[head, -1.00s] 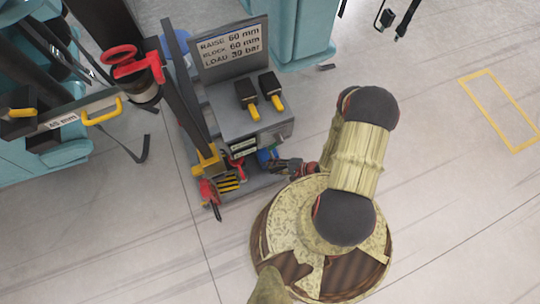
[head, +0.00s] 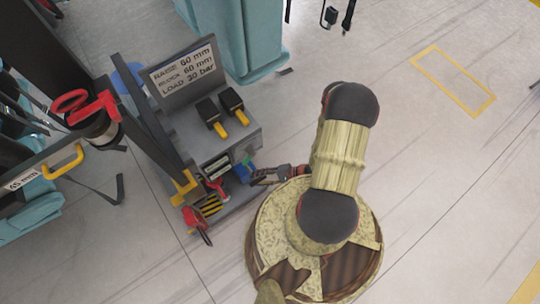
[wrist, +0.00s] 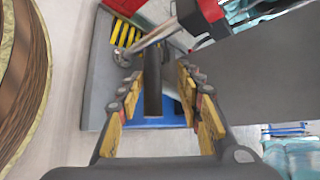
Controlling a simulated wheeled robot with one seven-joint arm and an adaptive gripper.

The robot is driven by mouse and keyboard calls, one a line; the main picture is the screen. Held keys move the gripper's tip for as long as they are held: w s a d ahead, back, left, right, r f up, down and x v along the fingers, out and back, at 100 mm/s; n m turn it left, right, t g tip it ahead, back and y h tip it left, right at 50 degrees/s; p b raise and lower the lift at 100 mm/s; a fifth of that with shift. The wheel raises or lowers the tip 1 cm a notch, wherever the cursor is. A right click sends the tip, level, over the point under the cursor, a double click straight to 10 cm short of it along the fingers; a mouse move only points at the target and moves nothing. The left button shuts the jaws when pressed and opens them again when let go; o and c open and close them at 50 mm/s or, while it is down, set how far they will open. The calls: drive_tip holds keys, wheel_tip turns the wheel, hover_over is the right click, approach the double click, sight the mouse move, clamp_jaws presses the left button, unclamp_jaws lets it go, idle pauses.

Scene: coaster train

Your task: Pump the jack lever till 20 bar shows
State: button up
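My gripper (head: 262,177) is at the right side of the grey jack stand (head: 232,135), near a blue part low on it (head: 243,172). In the wrist view, my gripper (wrist: 157,82) has its yellow-padded fingers apart. A dark upright bar (wrist: 152,85) shows between them, above a blue base (wrist: 155,122); contact cannot be told. A silver rod (wrist: 155,38) runs beyond the fingertips towards a red and black end (wrist: 208,12). A red-handled part (head: 196,222) sits at the stand's front left; which part is the jack lever is unclear. Small displays (head: 217,164) on the stand are unreadable.
A sign (head: 183,70) on the stand lists raise, block and load values; its load line seems to read 30 bar. Two black blocks with yellow tabs (head: 219,115) lie on top. Teal columns (head: 245,40) stand behind.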

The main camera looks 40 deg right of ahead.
drive_tip(key=v, duration=0.6)
drive_tip(key=shift+s+d+r, duration=0.1)
idle(1.5)
